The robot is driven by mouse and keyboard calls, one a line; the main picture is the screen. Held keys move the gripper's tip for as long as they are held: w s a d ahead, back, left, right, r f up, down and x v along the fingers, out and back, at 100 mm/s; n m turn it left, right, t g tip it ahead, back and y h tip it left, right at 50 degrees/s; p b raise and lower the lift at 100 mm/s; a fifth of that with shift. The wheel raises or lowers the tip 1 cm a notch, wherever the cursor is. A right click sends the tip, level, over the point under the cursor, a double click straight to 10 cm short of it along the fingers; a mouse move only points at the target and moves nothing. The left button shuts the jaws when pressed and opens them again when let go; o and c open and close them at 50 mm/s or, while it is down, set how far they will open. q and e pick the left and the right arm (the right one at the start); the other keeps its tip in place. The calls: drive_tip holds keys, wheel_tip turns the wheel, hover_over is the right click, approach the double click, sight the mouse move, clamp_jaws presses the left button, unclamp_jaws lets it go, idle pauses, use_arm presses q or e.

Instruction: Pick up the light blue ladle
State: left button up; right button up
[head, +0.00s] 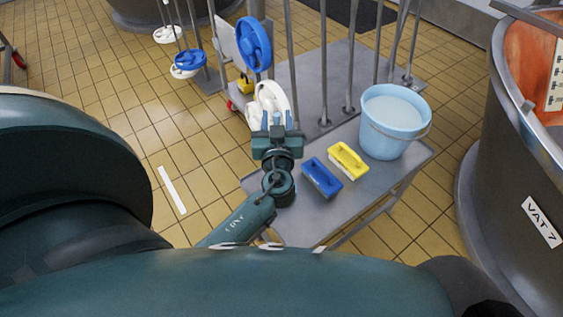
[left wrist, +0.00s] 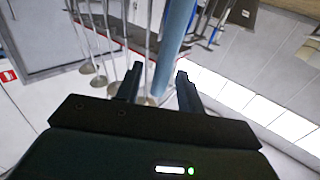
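In the left wrist view a light blue shaft (left wrist: 178,38), which looks like the ladle's handle, runs down from the top edge between the fingers of my left gripper (left wrist: 159,74). The fingers are apart, with a gap to the shaft; its lower end is hidden or unclear. In the head view my left gripper (head: 276,121) is open above the grey cart, in front of a white utensil head (head: 271,97). I cannot single out the light blue ladle in the head view. A stronger blue round head (head: 254,44) hangs just behind the gripper. My right gripper is not in view.
The grey cart (head: 310,218) holds a blue brush (head: 321,178), a yellow brush (head: 348,160) and a light blue bucket (head: 394,121). Several upright metal poles stand behind. More blue (head: 189,62) and white heads hang at left. A vat (head: 520,170) stands at right.

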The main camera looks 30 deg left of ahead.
use_arm(q)
drive_tip(key=shift+w+a, duration=0.1)
drive_tip(key=shift+w, duration=0.1)
drive_tip(key=shift+s, duration=0.1)
drive_tip(key=shift+c, duration=0.2)
clamp_jaws()
